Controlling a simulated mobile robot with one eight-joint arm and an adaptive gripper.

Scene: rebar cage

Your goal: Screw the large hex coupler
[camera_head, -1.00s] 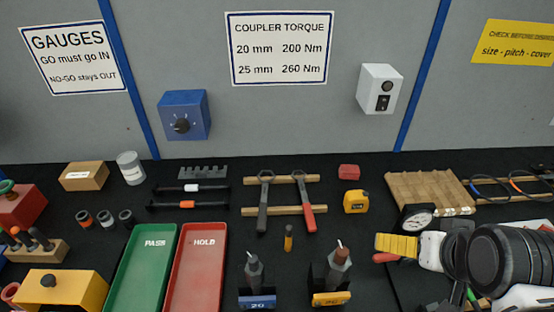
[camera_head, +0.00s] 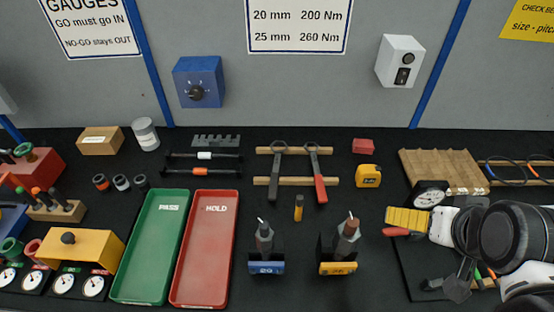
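The large hex coupler (camera_head: 347,236) is a grey hexagonal piece standing upright on the right-hand stand, whose yellow label (camera_head: 338,268) seems to read 25. A reddish-brown tip shows at its top. A smaller grey coupler (camera_head: 264,237) stands in the stand with the blue 20 label (camera_head: 266,268). Two wrenches, one dark (camera_head: 276,178) and one red-handled (camera_head: 317,178), lie on wooden strips behind the stands. My gripper (camera_head: 446,287) is at the lower right, well right of the large coupler. My arm partly hides it, and its finger opening is unclear.
A green PASS tray (camera_head: 151,245) and a red HOLD tray (camera_head: 205,250) lie left of the stands. A yellow tape measure (camera_head: 368,176) and an orange-and-black tool (camera_head: 299,208) lie nearby. A dial gauge (camera_head: 430,194) and a wooden board (camera_head: 440,170) are near my arm.

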